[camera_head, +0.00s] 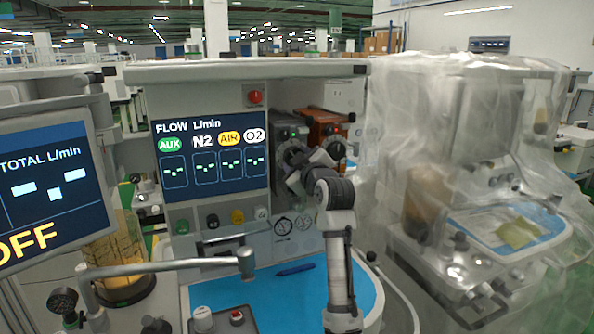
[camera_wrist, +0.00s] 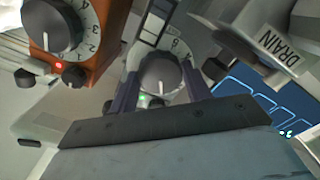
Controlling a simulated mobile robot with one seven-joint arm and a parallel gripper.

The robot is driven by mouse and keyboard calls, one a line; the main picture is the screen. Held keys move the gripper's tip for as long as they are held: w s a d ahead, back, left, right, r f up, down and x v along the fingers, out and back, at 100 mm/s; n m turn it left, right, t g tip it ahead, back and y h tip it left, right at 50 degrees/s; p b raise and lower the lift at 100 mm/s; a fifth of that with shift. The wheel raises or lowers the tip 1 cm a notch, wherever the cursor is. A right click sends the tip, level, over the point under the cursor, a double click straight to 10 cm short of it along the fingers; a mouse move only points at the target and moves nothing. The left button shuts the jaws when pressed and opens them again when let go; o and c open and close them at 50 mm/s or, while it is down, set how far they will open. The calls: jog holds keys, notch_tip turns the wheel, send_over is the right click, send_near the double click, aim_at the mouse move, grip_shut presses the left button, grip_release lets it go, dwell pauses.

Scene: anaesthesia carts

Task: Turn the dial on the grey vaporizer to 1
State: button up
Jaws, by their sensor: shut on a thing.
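The grey vaporizer (camera_head: 287,132) stands right of the flow screen in the head view; my gripper and wrist hide part of its front. In the wrist view its dark round dial (camera_wrist: 160,74) sits on a pale numbered ring, with a white pointer mark on its lower part. Only one numeral shows clearly at the ring's top right, so I cannot tell the setting. My gripper (camera_wrist: 162,88) has one finger on each side of the dial and is shut on it. The gripper (camera_head: 297,170) also shows in the head view.
An orange vaporizer (camera_head: 326,128) stands close on the right of the grey one; its own dial (camera_wrist: 52,27) is at the wrist view's upper left. A part marked DRAIN (camera_wrist: 270,50) is at the upper right. A plastic-covered cart (camera_head: 475,150) stands to the right.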

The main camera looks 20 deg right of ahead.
jog(key=shift+n+b, duration=0.35)
jog(key=shift+n, duration=0.15)
jog(key=o, duration=1)
jog(key=shift+c, duration=0.2)
